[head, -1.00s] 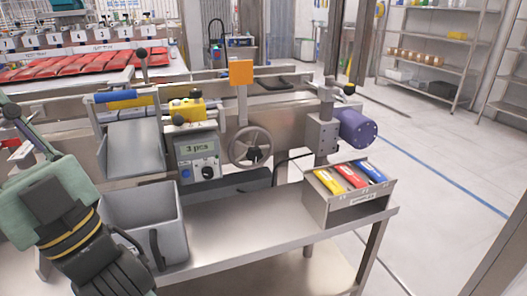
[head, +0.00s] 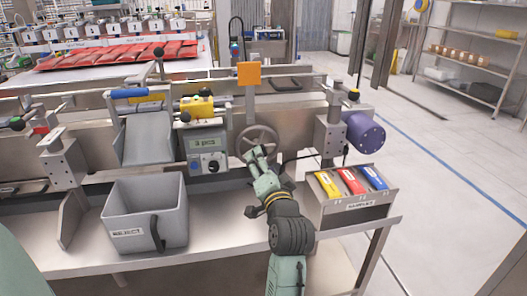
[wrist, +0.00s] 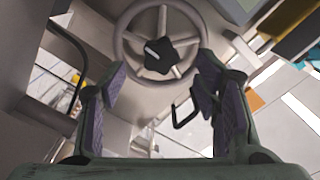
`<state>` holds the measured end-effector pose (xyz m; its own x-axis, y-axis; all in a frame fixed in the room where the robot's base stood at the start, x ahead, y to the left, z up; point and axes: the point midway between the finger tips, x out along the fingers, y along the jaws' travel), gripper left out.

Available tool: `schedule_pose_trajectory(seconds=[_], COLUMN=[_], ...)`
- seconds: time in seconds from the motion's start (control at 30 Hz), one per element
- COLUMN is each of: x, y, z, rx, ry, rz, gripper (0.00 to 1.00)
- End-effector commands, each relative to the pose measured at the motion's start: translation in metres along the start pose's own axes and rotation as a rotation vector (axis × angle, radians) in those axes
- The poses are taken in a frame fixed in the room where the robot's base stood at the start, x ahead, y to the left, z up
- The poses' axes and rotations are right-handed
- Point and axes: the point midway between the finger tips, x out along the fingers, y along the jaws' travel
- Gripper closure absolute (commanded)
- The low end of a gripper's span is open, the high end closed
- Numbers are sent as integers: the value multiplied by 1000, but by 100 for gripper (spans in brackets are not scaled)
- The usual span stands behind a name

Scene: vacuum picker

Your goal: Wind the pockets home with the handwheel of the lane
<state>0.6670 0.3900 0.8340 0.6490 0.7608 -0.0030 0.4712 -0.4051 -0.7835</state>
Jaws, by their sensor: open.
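The handwheel (head: 258,138) is a grey spoked ring with a dark lobed knob at its hub, mounted upright on the lane's front plate. It also shows in the wrist view (wrist: 120,42), above and between my fingers, with its hub knob (wrist: 159,55) in plain sight. My gripper (head: 254,155) is open and empty in front of the wheel and covers its lower part in the head view. In the wrist view my open gripper (wrist: 160,95) has its purple-padded fingers spread wide. I see no clear contact with the wheel.
A control box with a display (head: 205,143) sits left of the wheel. The grey reject bin (head: 125,212) stands on the bench at left. A sample rack (head: 362,198) with coloured packs is at right. A purple motor (head: 364,130) juts out above the rack.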

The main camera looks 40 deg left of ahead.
Motion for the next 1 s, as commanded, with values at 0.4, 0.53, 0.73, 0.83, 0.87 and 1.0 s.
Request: schedule_pose_trajectory(seconds=[0.4,0.53,0.73,0.83,0.87,1.0], x=[59,62,62,62,62,62], y=[-2,-1,-1,-1,-1,-1], z=[-1,-1,-1,-1,-1,-1], rx=[-1,-1,-1,-1,-1,-1], ry=[2,2,2,2,2,2], rz=[-2,-2,-2,-2,-2,-2], gripper=[44,44,44,50,52,62])
